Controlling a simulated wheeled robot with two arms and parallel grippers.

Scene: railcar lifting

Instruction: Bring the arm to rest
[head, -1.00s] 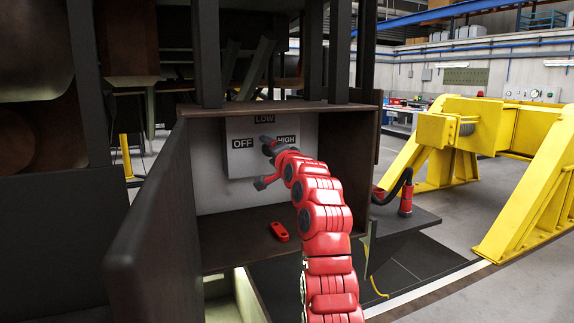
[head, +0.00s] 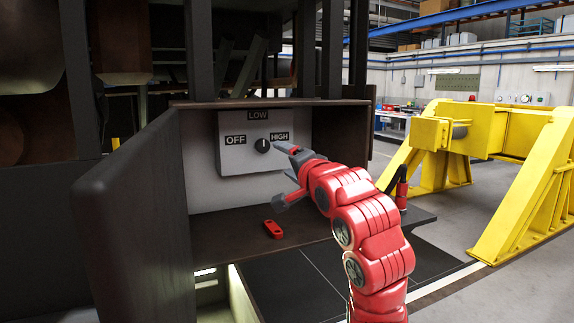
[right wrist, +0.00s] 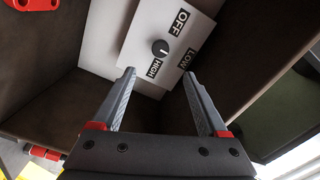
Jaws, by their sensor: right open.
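The control panel (head: 232,160) is a pale plate with OFF, LOW and HIGH labels on the back wall of an open box. Its round dark knob (head: 263,146) has a white mark that looks upright, towards LOW. My right gripper (head: 279,177) is open and empty, in front of the panel and to the lower right of the knob, apart from it. In the right wrist view, the knob (right wrist: 160,47) lies beyond the two spread fingers (right wrist: 157,88), with nothing between them. My left gripper is not in view.
The box's open door (head: 140,210) stands on the left, its shelf (head: 235,238) below the panel. A small red object (head: 273,229) lies on the shelf. A yellow stand (head: 540,180) is on the right, with clear floor (head: 450,240) before it.

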